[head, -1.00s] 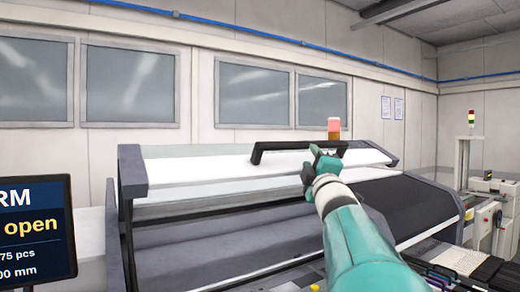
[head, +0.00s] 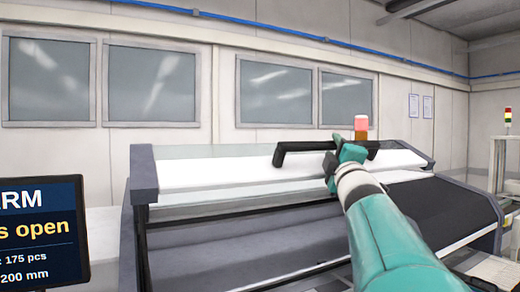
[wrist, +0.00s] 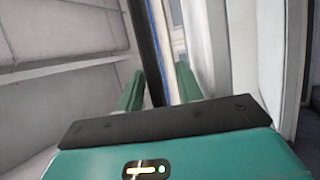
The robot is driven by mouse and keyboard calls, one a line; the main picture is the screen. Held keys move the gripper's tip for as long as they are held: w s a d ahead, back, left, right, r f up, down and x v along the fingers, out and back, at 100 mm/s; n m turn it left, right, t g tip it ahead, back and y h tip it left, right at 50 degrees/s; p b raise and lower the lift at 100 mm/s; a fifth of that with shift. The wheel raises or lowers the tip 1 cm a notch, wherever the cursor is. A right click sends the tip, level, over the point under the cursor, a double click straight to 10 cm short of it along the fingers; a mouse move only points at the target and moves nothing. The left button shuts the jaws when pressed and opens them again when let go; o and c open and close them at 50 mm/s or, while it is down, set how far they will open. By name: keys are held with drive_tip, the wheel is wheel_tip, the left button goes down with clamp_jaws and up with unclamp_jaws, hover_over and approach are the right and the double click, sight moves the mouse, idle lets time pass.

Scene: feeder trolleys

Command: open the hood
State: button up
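The hood (head: 225,172) is a long white and clear panel along the top of a grey feeder machine. Its black bar handle (head: 300,147) runs along its upper part. A dark grey surface shows below the hood's front edge; I cannot tell how far the hood is raised. My gripper (head: 345,155) is at the right part of the handle, in front of it. In the wrist view, its two green fingers (wrist: 158,88) stand apart. A dark bar (wrist: 148,50), likely the handle, runs between them, nearer the left finger, with a gap to the right finger.
A screen (head: 42,232) at the left shows the words "s open". A red and orange lamp (head: 361,127) stands behind the handle. A signal tower (head: 507,122) stands at the far right. A wall with windows (head: 275,92) is behind the machine.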

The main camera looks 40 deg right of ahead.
drive_tip(key=shift+w+a+r, duration=0.15)
drive_tip(key=shift+w+a, duration=0.05)
drive_tip(key=shift+s+a+r, duration=0.15)
drive_tip(key=shift+s+r, duration=0.1)
drive_tip(key=shift+s, duration=0.4)
drive_tip(key=shift+d+f, duration=0.1)
drive_tip(key=shift+d, duration=0.1)
drive_tip(key=shift+w+f, duration=0.15)
drive_tip(key=shift+w, duration=0.35)
drive_tip(key=shift+s+a, duration=0.15)
drive_tip(key=shift+c, duration=0.8)
drive_tip(key=shift+s, duration=0.35)
drive_tip(key=c, duration=0.4)
drive_tip(key=shift+w, duration=0.25)
clamp_jaws()
drive_tip(key=s+f+h, duration=0.1)
drive_tip(key=s+f, duration=0.3)
drive_tip(key=f, duration=0.6)
drive_tip(key=shift+a+f+m+t, duration=0.15)
drive_tip(key=shift+a+m+t, duration=0.15)
drive_tip(key=shift+a+m, duration=0.15)
